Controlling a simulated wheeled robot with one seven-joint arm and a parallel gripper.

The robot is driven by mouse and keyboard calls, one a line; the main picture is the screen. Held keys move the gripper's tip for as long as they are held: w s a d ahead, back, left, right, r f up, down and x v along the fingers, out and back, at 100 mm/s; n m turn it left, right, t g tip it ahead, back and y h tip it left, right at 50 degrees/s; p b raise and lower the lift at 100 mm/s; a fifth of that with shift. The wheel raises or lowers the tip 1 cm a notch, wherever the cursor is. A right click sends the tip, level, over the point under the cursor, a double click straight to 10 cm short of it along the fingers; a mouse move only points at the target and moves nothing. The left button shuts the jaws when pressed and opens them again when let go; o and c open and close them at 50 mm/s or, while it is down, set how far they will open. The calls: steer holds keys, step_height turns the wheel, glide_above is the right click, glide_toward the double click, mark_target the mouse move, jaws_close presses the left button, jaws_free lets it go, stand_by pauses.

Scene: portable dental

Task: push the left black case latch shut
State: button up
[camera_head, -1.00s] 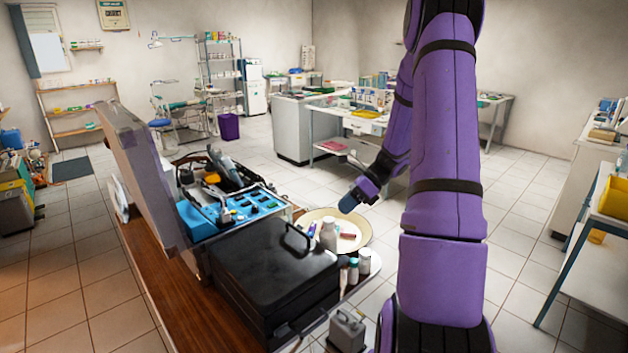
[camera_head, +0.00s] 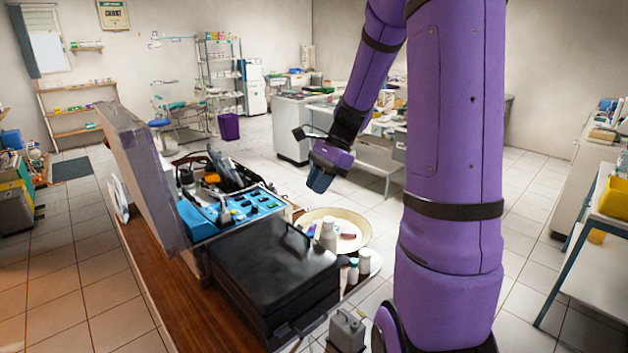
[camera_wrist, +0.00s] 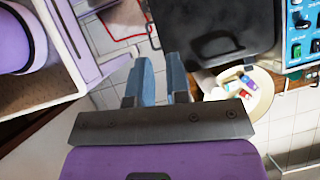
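The black case (camera_head: 270,270) lies closed on the wooden table, with its raised handle (camera_head: 296,238) on the far right side. In the wrist view the case (camera_wrist: 200,20) is at the top, with its handle (camera_wrist: 216,46) towards my gripper. Its latches are too small and dark to tell apart or to judge open or shut. My gripper (camera_head: 318,182) is in the air above and beyond the case, apart from it. In the wrist view the two blue fingers (camera_wrist: 160,65) have a narrow empty gap between them.
A blue-panelled dental unit (camera_head: 235,205) with a raised lid (camera_head: 143,175) stands behind the case. A round cream tray (camera_head: 357,228) holding bottles (camera_head: 328,235) is beside the case. A small grey canister (camera_head: 347,330) stands in front. The floor to the right is partly clear.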

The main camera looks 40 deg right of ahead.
steer(key=shift+s+a+r+n+h, duration=0.2)
steer(key=shift+a+r+n, duration=0.15)
steer(key=shift+a+r, duration=0.15)
steer(key=shift+s+a+r+n+h, duration=0.1)
steer(key=shift+s+a+r+n, duration=0.05)
steer(key=shift+a+r+n, duration=0.25)
steer(key=s+a+r+n+t+h, duration=0.2)
steer(key=s+a+r+n, duration=0.3)
steer(key=s+a+n, duration=0.2)
steer(key=s+a+r+n+t+h, duration=0.1)
steer(key=s+a+r+n+h, duration=0.2)
steer(key=s+a+r+n, duration=0.3)
steer(key=s+a+n, duration=0.1)
steer(key=s+n, duration=0.3)
steer(key=shift+a+r+t, duration=0.3)
steer(key=shift+t, duration=0.1)
steer(key=o, duration=0.6)
steer(key=shift+s+n, duration=0.3)
steer(key=shift+n, duration=0.15)
steer(key=shift+w, duration=0.1)
